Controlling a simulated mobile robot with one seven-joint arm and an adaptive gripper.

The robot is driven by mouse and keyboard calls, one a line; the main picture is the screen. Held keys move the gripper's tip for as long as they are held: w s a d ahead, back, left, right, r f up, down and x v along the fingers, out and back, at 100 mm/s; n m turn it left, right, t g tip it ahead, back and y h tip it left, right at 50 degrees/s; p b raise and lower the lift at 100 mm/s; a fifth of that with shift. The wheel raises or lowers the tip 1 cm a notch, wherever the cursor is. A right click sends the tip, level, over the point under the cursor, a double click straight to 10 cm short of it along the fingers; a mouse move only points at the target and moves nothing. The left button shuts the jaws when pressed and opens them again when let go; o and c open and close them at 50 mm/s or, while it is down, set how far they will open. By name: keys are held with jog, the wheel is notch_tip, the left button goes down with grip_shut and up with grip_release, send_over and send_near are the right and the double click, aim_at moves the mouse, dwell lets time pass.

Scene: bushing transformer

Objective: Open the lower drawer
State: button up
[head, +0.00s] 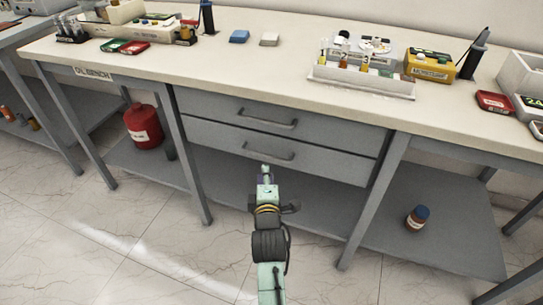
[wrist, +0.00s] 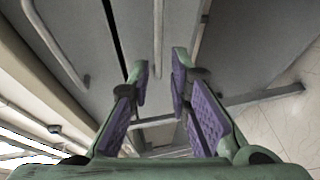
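The lower drawer (head: 222,143) is a closed grey front under the bench top, with a grey bar handle (head: 268,156). The upper drawer (head: 222,106), also closed, has a matching handle (head: 268,122). My gripper (head: 265,170) is in front of the lower drawer, just below its handle in the head view. In the wrist view my gripper (wrist: 162,65) is open, with purple pads apart. The lower handle (wrist: 158,32) shows in the gap between the fingertips; I cannot tell its depth between them. The upper handle (wrist: 55,42) is to the left.
The bench top (head: 220,68) holds a vial rack (head: 365,82), a yellow case (head: 430,66) and small blocks. Bench legs (head: 370,200) flank the drawers. A lower shelf (head: 310,205) runs beneath, with a red can (head: 143,127) and a brown bottle (head: 417,218). The floor in front is clear.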

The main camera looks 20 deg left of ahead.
aim_at(264, 156)
jog(key=p+x, duration=0.1)
jog(key=x, duration=0.9)
jog(key=shift+w+a+p, duration=0.15)
jog(key=shift+a+p, duration=0.05)
jog(key=shift+p, duration=0.15)
jog(key=shift+c, duration=0.2)
grip_shut()
